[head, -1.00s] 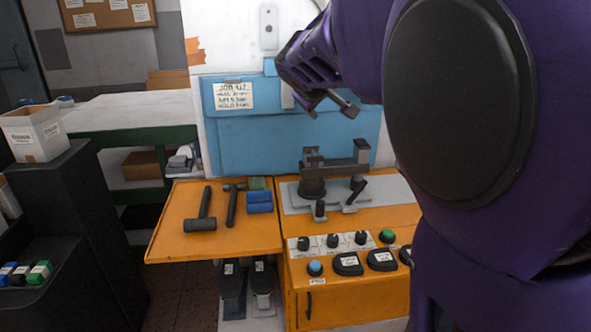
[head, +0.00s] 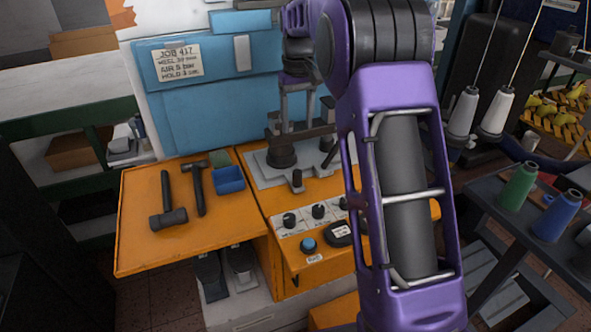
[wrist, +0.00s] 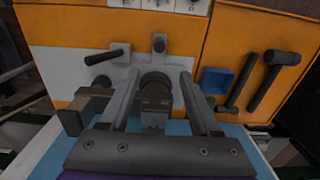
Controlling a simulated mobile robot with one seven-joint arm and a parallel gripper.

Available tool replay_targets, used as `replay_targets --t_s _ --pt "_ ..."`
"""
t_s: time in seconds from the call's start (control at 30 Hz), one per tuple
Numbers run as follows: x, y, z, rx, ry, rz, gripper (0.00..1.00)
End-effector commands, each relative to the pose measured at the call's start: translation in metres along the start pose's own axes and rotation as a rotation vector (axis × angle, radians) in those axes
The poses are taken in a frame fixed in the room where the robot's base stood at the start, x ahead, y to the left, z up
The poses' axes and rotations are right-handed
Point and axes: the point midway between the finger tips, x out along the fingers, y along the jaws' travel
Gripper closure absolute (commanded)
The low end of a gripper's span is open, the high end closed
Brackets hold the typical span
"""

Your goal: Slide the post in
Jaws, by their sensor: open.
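A dark fixture stands on the grey plate (head: 262,172) of the orange bench. In the head view its round, dark, post-like part (head: 282,154) is upright, with a dark arm reaching right. My gripper (head: 298,122) points down just above it, its two fingers apart. In the wrist view the open fingers (wrist: 160,76) lie on either side of the round dark part (wrist: 154,82) and a dark block (wrist: 155,105). I cannot tell whether either finger touches it. No separate loose post can be made out, and my arm hides the fixture's right side.
Two hammers (head: 168,217) and a blue bin (head: 229,180) lie on the left of the orange bench (head: 140,255). A knob panel (head: 318,213) is in front of the fixture. A blue wall panel (head: 195,110) stands behind. Thread spools (head: 517,187) are at the right.

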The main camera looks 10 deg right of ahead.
Motion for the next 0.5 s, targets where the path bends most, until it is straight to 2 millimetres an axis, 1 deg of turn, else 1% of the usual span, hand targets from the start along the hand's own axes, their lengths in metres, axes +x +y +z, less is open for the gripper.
replay_targets --t_s 0.17,0.5 --pt "0.03 0.0 0.001 0.0 -0.003 0.001 0.36" --pt "0.105 0.001 0.001 0.0 -0.003 0.003 0.36"
